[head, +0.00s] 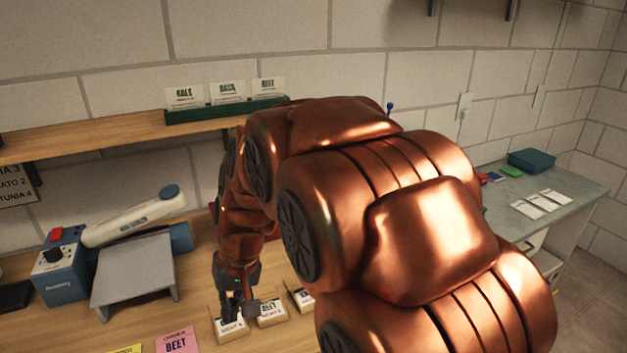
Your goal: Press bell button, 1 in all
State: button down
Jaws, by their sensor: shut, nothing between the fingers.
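No part in view is marked as a bell button. I cannot tell whether that red button belongs to a bell. My gripper (236,308) points down over the bench's front middle, well to the right of the blue box. It is shut and empty, close to the labelled cards (271,312); I cannot tell whether it touches them. My copper arm hides much of the bench to the right.
A grey stand (134,270) and a white-and-blue device (135,218) stand beside the blue box. Pink (177,342) and yellow slips lie in front. A shelf (90,140) above bears a green card holder (215,113). A grey counter (575,185) with a teal tray (532,161) is at right.

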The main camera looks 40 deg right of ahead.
jog(key=w+d+r+m+t+h+p, duration=0.1)
jog(key=w+d+r+m+t+p, duration=0.15)
jog(key=w+d, duration=0.6)
jog(key=w+d+r+m+t+p, duration=0.15)
jog(key=w+d+r, duration=0.25)
jog(key=w+d, duration=0.4)
jog(key=w+d+r+m+t+h+p, duration=0.1)
jog(key=d+r+m, duration=0.1)
jog(key=d, duration=1)
jog(key=w+d+r+m+t+h+p, duration=0.1)
jog(key=d+r+m+t+h+p, duration=0.1)
jog(key=d, duration=1)
jog(key=shift+w+r+t+h, duration=0.3)
jog(key=shift+r, duration=0.05)
jog(key=shift+f, duration=0.1)
jog(key=shift+f+b, duration=3.15)
jog(key=shift+f, duration=1.15)
jog(key=shift+f+b, duration=0.45)
